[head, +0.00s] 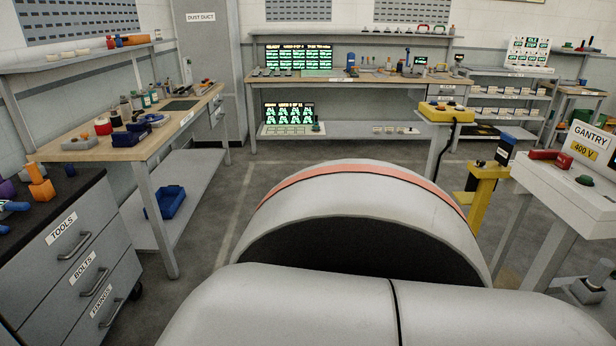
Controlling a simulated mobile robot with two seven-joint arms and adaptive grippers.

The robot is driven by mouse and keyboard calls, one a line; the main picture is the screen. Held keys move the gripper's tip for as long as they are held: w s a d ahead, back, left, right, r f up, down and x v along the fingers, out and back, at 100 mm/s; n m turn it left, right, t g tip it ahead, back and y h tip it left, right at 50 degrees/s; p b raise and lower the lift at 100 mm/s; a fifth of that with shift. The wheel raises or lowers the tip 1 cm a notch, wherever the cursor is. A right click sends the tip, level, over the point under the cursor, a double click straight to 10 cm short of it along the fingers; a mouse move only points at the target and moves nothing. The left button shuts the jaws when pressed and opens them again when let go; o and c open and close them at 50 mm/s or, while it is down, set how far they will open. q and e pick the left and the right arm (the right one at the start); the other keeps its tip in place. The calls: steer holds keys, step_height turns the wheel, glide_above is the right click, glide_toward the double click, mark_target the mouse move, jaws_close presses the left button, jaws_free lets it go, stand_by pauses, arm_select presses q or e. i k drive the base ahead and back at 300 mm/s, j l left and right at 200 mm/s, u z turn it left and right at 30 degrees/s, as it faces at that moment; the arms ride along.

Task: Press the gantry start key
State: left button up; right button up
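The gantry console (570,203) is a pale sloped-top stand at the right edge, with a sign reading GANTRY (592,140) and a yellow 400 V label. A round green key (585,180) sits on its top, near the front of the sign. Red parts (545,155) lie on the console left of the sign. No start lettering is readable on the green key. Neither of my grippers shows. A large white rounded part of my own arm fills the lower middle and hides the floor there.
A yellow control box (446,112) on a stand and a yellow post (482,205) stand left of the console. A grey device with a dark knob (600,273) shows below it. A workbench (125,140) and drawer cabinet (78,255) line the left.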

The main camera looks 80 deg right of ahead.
mark_target(584, 178)
steer(key=z, duration=4.15)
